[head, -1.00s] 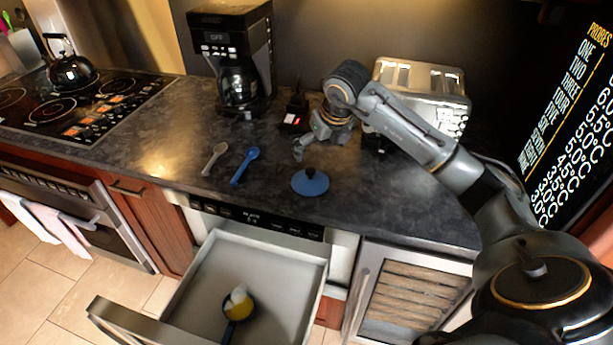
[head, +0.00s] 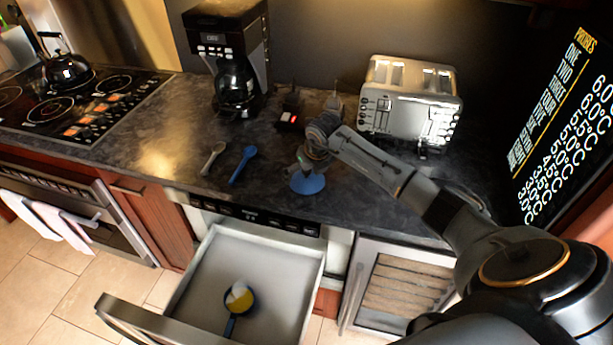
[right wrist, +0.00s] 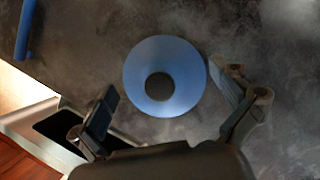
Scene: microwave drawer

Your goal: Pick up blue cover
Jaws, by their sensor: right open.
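The blue cover (head: 307,184) is a round blue lid with a dark knob, lying on the dark countertop near its front edge. In the right wrist view the cover (right wrist: 165,76) lies flat ahead of the fingers, its dark knob facing the camera. My right gripper (head: 304,164) is above the cover and hides its knob in the head view. In the right wrist view the right gripper (right wrist: 170,118) is open, with one finger on each side and nothing between them. My left gripper is not in view.
A blue spoon (head: 243,165) and a grey spoon (head: 212,158) lie left of the cover. A toaster (head: 408,104) and coffee maker (head: 232,60) stand behind. Below, an open drawer (head: 205,268) holds a blue pan (head: 236,306) with white and yellow contents.

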